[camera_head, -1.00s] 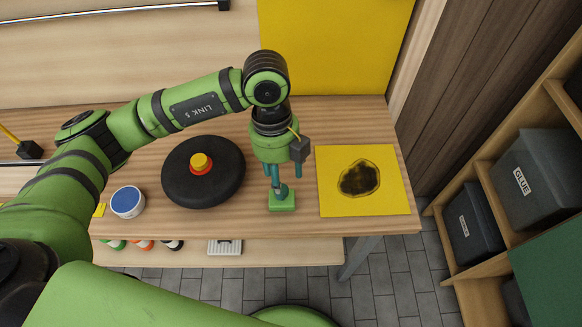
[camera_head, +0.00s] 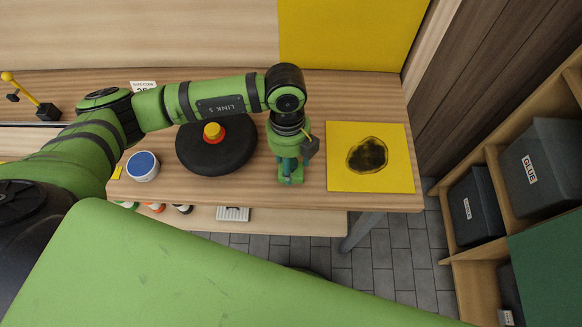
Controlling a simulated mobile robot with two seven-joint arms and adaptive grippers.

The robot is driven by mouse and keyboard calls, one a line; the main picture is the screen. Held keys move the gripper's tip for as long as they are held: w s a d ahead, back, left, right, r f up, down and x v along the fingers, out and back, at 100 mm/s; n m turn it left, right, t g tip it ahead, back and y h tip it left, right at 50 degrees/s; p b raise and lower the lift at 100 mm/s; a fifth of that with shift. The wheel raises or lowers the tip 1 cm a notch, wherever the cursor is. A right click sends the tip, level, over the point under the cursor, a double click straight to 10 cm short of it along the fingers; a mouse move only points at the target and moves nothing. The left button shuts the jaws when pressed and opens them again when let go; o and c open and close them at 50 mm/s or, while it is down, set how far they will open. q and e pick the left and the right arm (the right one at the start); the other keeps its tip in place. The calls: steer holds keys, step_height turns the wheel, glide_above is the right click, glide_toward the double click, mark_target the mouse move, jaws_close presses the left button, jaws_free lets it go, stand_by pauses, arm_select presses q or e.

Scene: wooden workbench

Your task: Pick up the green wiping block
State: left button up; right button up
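The green wiping block (camera_head: 290,181) stands on the workbench near its front edge, left of the yellow sheet. My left gripper (camera_head: 291,172) points down right over it, with its fingers low around the block's upright handle. The fingers look spread apart, with no clear sign of closing on the handle. The gripper body hides most of the handle and part of the block. My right gripper is not in view.
A black round disc with a red and yellow knob (camera_head: 216,148) lies left of the block. A yellow sheet with a dark stain (camera_head: 340,180) lies right. A blue-topped white tub (camera_head: 143,166) stands further left. Grey bins (camera_head: 541,165) fill shelves at the right.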

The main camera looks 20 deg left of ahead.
mark_target(292, 163)
arm_select(q)
jaws_close()
steer(key=shift+r, duration=0.5)
step_height(292, 163, up, 3)
steer(key=shift+f+b, duration=0.1)
steer(key=shift+b, duration=0.6)
steer(key=s+r+b, duration=0.1)
steer(key=s+r, duration=0.6)
steer(key=s, duration=0.4)
steer(key=shift+s+a+r+b, duration=0.2)
steer(key=shift+s+b, duration=0.1)
steer(key=shift+s, duration=0.1)
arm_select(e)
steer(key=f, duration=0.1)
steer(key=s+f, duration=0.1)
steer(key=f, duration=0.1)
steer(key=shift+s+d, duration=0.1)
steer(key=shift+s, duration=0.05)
arm_select(q)
steer(key=c, duration=0.9)
jaws_free()
steer(key=shift+w, duration=0.15)
